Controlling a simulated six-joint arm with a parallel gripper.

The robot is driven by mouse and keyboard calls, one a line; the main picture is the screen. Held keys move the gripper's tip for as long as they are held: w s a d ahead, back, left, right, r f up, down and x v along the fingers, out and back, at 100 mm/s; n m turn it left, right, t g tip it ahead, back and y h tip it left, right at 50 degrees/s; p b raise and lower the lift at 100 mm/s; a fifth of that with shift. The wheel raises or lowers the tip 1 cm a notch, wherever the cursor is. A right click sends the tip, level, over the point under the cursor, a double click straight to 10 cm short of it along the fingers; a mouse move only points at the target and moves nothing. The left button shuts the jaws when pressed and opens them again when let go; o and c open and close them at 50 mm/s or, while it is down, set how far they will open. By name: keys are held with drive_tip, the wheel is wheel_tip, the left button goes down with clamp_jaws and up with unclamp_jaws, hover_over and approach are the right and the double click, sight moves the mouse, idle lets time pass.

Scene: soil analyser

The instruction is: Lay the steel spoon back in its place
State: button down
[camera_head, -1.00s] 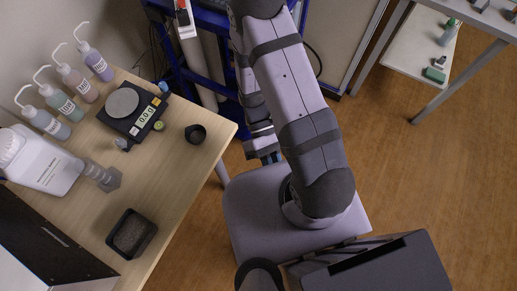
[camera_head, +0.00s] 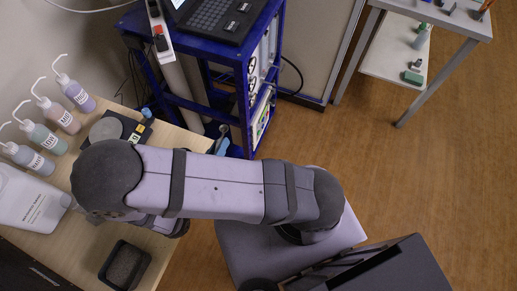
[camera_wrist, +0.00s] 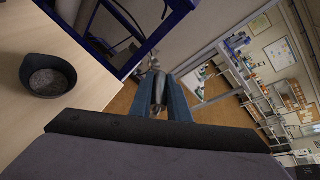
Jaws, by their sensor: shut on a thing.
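In the wrist view my gripper (camera_wrist: 166,98) is shut, with a slim grey metal piece, the steel spoon (camera_wrist: 157,87), between its blue-grey fingers. The spoon points away from the camera and its far end is hard to make out. Past the fingers, the wooden table's edge drops to the floor. In the head view my folded arm hides the gripper and spoon. I cannot tell which spot is the spoon's place.
A round black cup (camera_wrist: 48,75) stands on the table left of the gripper. A black square tray (camera_head: 124,265), a white jug (camera_head: 30,200), several wash bottles (camera_head: 74,92) and a partly covered scale (camera_head: 137,130) are on the table (camera_head: 75,238). A blue cart (camera_head: 245,60) stands behind.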

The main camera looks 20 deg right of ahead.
drive_tip(key=s+a+n+t+y, duration=0.1)
drive_tip(key=s+a+n+y, duration=0.1)
drive_tip(key=a, duration=0.5)
drive_tip(key=s+a+n+t+y, duration=0.1)
drive_tip(key=s+a+n+y, duration=0.1)
drive_tip(key=a+n+y, duration=0.3)
drive_tip(key=s+a+f+n+t+y, duration=0.1)
drive_tip(key=a+n+y, duration=0.3)
drive_tip(key=a, duration=0.6)
drive_tip(key=shift+s+y, duration=0.85)
drive_tip(key=shift+y, duration=0.15)
drive_tip(key=shift+a+f, duration=0.1)
drive_tip(key=shift+f+b, duration=3.05)
drive_tip(key=shift+f, duration=0.2)
drive_tip(key=shift+f+b, duration=0.5)
drive_tip(key=shift+f, duration=0.15)
drive_tip(key=c, duration=1.6)
unclamp_jaws()
